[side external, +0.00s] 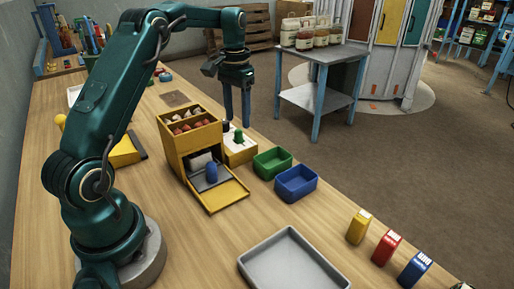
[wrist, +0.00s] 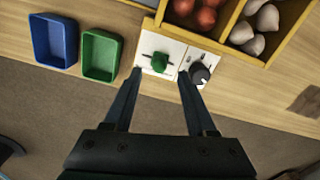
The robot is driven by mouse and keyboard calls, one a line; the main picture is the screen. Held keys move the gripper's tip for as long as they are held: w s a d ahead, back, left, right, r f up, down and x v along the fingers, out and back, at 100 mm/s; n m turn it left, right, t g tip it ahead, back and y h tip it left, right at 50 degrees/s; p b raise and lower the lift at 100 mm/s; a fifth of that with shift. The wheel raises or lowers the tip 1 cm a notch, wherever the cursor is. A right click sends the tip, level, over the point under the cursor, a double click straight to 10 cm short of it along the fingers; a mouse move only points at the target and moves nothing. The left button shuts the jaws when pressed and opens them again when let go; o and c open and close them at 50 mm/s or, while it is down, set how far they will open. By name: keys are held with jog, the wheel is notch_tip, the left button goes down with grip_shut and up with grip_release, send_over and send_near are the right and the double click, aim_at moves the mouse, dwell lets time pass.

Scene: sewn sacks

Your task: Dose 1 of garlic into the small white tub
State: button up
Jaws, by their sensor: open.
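A yellow dispenser box (side external: 185,150) stands on the wooden bench. Its top bins hold whitish garlic bulbs (wrist: 262,20) and red-brown onion-like bulbs (wrist: 205,17). Beside it is a low yellow block with white plates, carrying a green knob (wrist: 160,62) and a black knob (wrist: 199,72). My gripper (wrist: 160,73) is open, pointing down above the block, its fingertips to either side of the green knob in the wrist view; the side view also shows it (side external: 237,121). A whitish object (side external: 201,161) sits in the dispenser's lower opening; I cannot tell whether it is the small white tub.
A green bin (side external: 272,163) and a blue bin (side external: 296,184) stand beside the block. A grey tray (side external: 290,262) and yellow, red (side external: 386,248) and blue packets are nearer the camera. Bare bench lies between.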

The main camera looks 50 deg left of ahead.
aim_at(238, 130)
jog(key=shift+f, duration=2.05)
grip_shut()
jog(key=shift+r, duration=0.1)
